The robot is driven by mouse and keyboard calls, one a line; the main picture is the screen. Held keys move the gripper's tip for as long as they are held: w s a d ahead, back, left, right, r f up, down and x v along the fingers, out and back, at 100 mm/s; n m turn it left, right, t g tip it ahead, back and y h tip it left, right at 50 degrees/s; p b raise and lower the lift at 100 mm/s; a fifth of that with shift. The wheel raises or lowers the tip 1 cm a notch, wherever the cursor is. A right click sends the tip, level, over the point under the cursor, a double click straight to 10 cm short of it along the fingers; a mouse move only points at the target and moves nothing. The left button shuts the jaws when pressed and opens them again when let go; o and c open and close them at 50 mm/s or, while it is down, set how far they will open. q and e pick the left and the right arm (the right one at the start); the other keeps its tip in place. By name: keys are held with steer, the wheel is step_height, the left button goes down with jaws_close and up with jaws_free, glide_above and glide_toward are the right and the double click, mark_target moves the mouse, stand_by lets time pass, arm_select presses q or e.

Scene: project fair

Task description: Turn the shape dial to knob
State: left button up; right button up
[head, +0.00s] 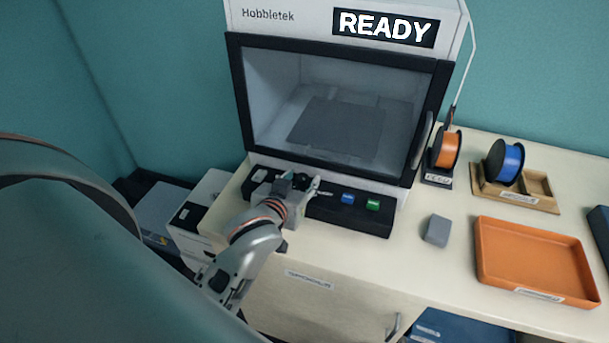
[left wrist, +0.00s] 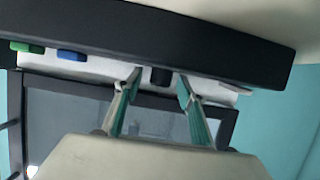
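The black shape dial (head: 301,181) is on the dark control panel (head: 345,215) along the front of the Hobbletek printer. My left gripper (head: 302,185) is at the panel, with one fingertip on each side of the dial. In the left wrist view the dial (left wrist: 160,77) shows as a dark knob between the two spread fingers (left wrist: 159,85). Gaps show on both sides, so the gripper is open and not closed on it. The dial's pointer and markings cannot be read. My right gripper is not in view.
A blue button (head: 347,198) and a green button (head: 373,205) are right of the dial. The printer's display (head: 386,28) reads READY, and its door (head: 340,100) is shut. A grey block (head: 438,230), an orange tray (head: 535,260) and two filament spools stand to the right.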

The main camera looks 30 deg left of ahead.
arm_select(q)
steer(key=shift+s, duration=0.1)
steer(key=c, duration=1.1)
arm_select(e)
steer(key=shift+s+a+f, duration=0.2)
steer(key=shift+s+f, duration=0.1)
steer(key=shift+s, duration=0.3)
